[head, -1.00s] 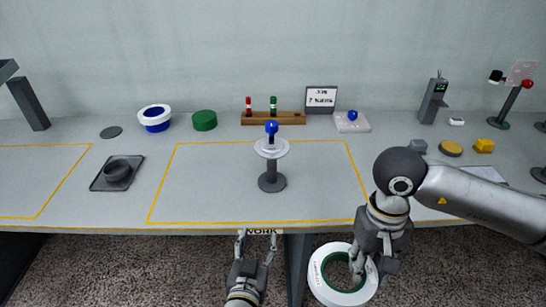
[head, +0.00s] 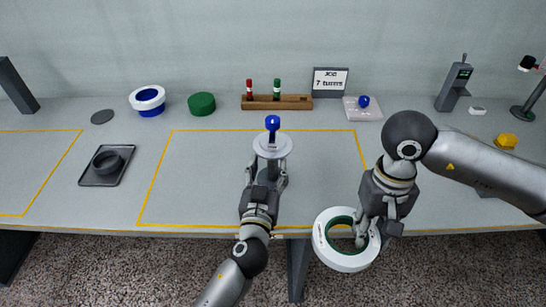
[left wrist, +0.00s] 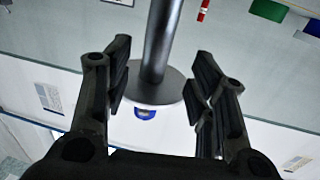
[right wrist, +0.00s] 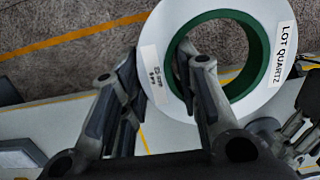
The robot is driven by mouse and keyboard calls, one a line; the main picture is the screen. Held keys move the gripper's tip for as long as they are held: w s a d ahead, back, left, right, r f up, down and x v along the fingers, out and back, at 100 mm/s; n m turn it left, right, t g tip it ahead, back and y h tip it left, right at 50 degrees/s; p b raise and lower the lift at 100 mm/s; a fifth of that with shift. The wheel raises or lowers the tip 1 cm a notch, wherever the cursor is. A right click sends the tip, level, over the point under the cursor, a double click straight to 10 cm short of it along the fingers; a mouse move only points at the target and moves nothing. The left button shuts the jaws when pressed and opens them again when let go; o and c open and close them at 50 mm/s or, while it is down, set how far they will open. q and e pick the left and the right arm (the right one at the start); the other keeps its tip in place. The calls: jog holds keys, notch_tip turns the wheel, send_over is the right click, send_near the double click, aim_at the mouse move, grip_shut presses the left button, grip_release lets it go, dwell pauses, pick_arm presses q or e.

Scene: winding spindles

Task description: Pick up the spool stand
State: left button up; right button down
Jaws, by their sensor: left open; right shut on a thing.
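The spool stand (head: 285,146) stands upright in the yellow-outlined middle area, with a pale disc and a blue knob on top. The lower stand is hidden by the gripper in the head view. My right gripper (head: 362,232) is shut on the rim of a white and green spool (head: 326,250), labelled "LOT QUARTZ" in the right wrist view (right wrist: 283,50), beyond the table's front edge.
A dark tray with a round part (head: 84,178) lies at left. A blue and white spool (head: 150,105), a green cylinder (head: 201,104), a wooden rack (head: 290,103) and a "7 turns" sign (head: 329,82) line the back. The table around the stand is clear.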

pick_arm(q)
jog(key=shift+w+d+r+p, duration=0.15)
jog(key=shift+w+d+p, duration=0.15)
jog(key=shift+w, duration=0.4)
pick_arm(e)
jog(key=shift+s+r, duration=0.1)
jog(key=shift+r, duration=0.35)
pick_arm(q)
jog(key=shift+w+d+f+p, duration=0.1)
jog(key=shift+w+d+p, duration=0.15)
jog(key=shift+w, duration=0.8)
jog(key=shift+w+d+f+p, duration=0.1)
jog(key=shift+w+p, duration=0.1)
jog(key=shift+w, duration=0.8)
pick_arm(e)
jog(key=shift+r, duration=0.45)
pick_arm(q)
grip_shut()
